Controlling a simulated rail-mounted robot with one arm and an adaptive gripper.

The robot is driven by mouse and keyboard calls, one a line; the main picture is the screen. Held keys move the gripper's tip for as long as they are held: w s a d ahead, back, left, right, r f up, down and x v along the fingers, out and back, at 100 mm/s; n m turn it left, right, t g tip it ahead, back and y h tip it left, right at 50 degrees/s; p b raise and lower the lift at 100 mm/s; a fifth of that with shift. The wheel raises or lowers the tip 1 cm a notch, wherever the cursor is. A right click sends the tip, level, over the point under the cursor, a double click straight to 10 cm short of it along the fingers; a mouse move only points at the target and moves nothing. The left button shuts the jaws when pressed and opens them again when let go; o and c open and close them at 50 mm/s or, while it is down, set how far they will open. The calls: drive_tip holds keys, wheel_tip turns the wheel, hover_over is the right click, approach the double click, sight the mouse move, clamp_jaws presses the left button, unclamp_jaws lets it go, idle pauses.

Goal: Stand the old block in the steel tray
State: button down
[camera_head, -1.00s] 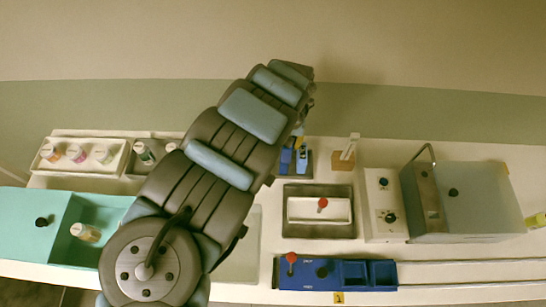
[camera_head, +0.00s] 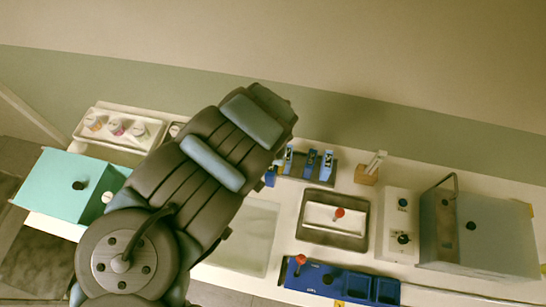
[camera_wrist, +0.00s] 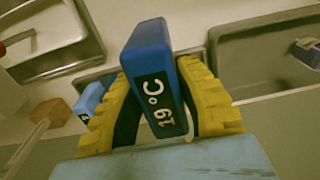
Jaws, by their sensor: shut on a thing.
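A blue block (camera_wrist: 153,75) marked "19 °C" is held between the yellow fingers of my gripper (camera_wrist: 170,90) in the wrist view. It tilts slightly in that picture. In the head view my arm hides most of the gripper and block. A steel tray (camera_head: 333,244) with a pale plate and red knob is at centre right; it shows at upper left in the wrist view (camera_wrist: 75,62). Another grey metal tray (camera_wrist: 228,50) is at upper right, with a small labelled item (camera_wrist: 305,52) inside. I cannot tell which tray is meant.
A dark rack (camera_head: 318,180) holds several blue blocks behind the steel tray. A wooden block (camera_head: 366,175) with upright sticks stands to its right, then a dial panel (camera_head: 400,222) and a metal box (camera_head: 480,235). A blue holder (camera_head: 340,283) lies in front.

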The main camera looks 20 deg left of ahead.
drive_tip(key=shift+w+a+f+b, duration=0.25)
drive_tip(key=shift+w+f+b, duration=0.35)
drive_tip(key=shift+w+b, duration=0.3)
drive_tip(key=shift+w+a+f+b, duration=0.75)
drive_tip(key=shift+w+f+b, duration=0.7)
drive_tip(key=shift+b, duration=0.3)
drive_tip(key=shift+w+a+f+b, duration=0.75)
drive_tip(key=shift+w+f+b, duration=0.65)
drive_tip(key=shift+w+b, duration=0.3)
drive_tip(key=shift+w+a+f+b, duration=0.75)
drive_tip(key=shift+w+f+b, duration=0.65)
drive_tip(key=shift+b, duration=0.45)
drive_tip(key=shift+f, duration=1.15)
drive_tip(key=c, duration=0.8)
unclamp_jaws()
drive_tip(key=shift+f, duration=0.1)
drive_tip(key=shift+c, duration=0.2)
